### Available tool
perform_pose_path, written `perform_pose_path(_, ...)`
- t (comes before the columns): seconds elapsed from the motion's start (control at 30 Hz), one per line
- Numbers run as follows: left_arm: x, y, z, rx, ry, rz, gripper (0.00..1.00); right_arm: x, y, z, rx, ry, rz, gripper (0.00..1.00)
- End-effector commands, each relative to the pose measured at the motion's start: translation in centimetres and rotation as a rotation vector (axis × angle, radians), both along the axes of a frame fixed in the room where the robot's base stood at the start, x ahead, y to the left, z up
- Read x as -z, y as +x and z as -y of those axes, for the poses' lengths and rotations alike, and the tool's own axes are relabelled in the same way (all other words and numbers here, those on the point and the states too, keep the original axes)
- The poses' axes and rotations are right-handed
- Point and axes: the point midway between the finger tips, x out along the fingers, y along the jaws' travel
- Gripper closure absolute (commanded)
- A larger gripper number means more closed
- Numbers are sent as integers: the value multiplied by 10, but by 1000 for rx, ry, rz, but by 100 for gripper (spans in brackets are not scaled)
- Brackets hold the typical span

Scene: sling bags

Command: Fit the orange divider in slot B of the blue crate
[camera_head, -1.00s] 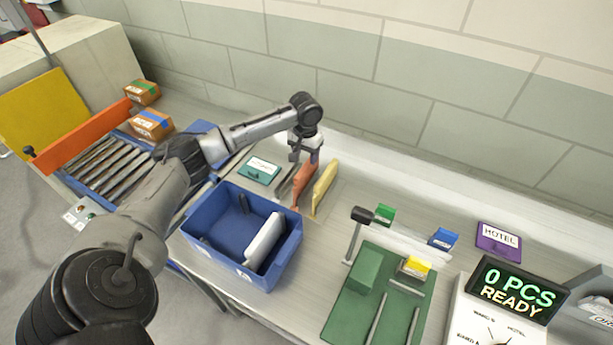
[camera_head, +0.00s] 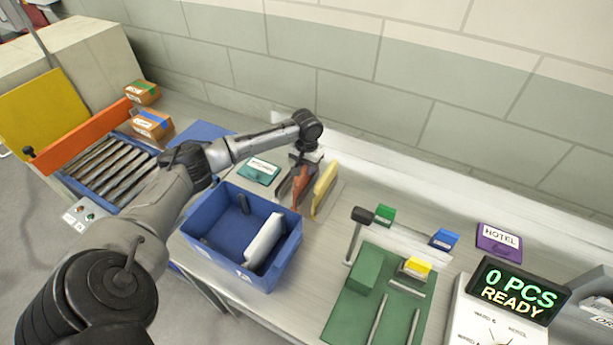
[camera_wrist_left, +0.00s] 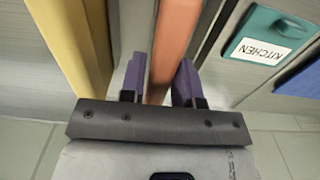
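The orange divider (camera_head: 298,195) stands upright on the table behind the blue crate, between a grey piece and the yellow divider (camera_head: 324,192). My left gripper (camera_head: 302,172) is lowered over it from above. In the left wrist view its two purple fingertips (camera_wrist_left: 163,80) are on either side of the orange divider (camera_wrist_left: 175,35), with a narrow gap showing beside the left finger; I see no firm grip. The blue crate (camera_head: 268,285) stands in front, holding a white block (camera_head: 264,240) and small grey upright pieces. Slot letters are not readable. My right gripper is out of view.
A teal kitchen tag (camera_head: 259,171) lies left of the dividers. A green board (camera_head: 345,318) with a green block and rails is at right, near a display (camera_head: 520,290). A roller conveyor (camera_head: 110,170) stands left. The wall (camera_head: 400,110) runs behind.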

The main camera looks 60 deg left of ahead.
Motion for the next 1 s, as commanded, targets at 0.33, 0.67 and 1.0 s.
perform_pose_path(0.33, 0, 0, 0, 0, 0, 0, 100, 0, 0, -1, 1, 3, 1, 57)
perform_pose_path(0.67, -7, 0, 0, 0, 0, 2, 100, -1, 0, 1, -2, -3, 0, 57)
perform_pose_path(1.0, -64, 1, 0, 0, 0, 4, 100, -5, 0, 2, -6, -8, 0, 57)
